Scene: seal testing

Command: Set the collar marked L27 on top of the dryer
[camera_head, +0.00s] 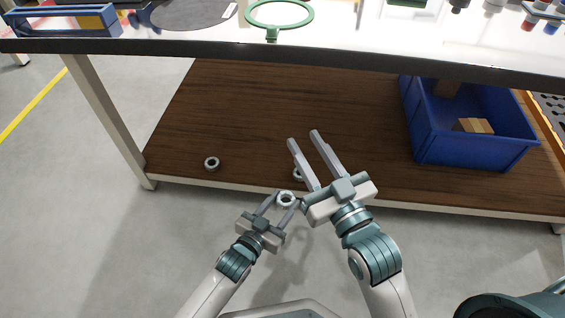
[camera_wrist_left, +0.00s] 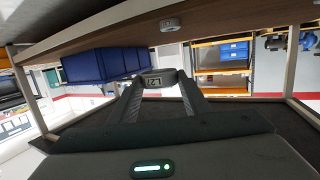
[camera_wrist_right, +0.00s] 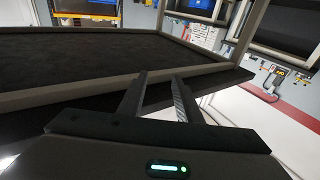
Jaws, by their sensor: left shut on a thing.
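My left gripper (camera_head: 283,203) is shut on a grey ring-shaped collar (camera_head: 286,198), held near the front edge of the low wooden shelf. In the left wrist view the collar (camera_wrist_left: 153,79) sits between the fingertips, with a dark marking on a pale label; I cannot read it surely. A second collar (camera_head: 212,163) stands on the shelf to the left. I cannot pick out the dryer for sure.
The wooden shelf (camera_head: 240,110) lies under a white bench top (camera_head: 190,42) with a dark front edge. A blue bin (camera_head: 470,150) with wooden blocks stands on its right. A green ring (camera_head: 280,25) is on the bench. A dark rounded object (camera_head: 510,304) shows at bottom right.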

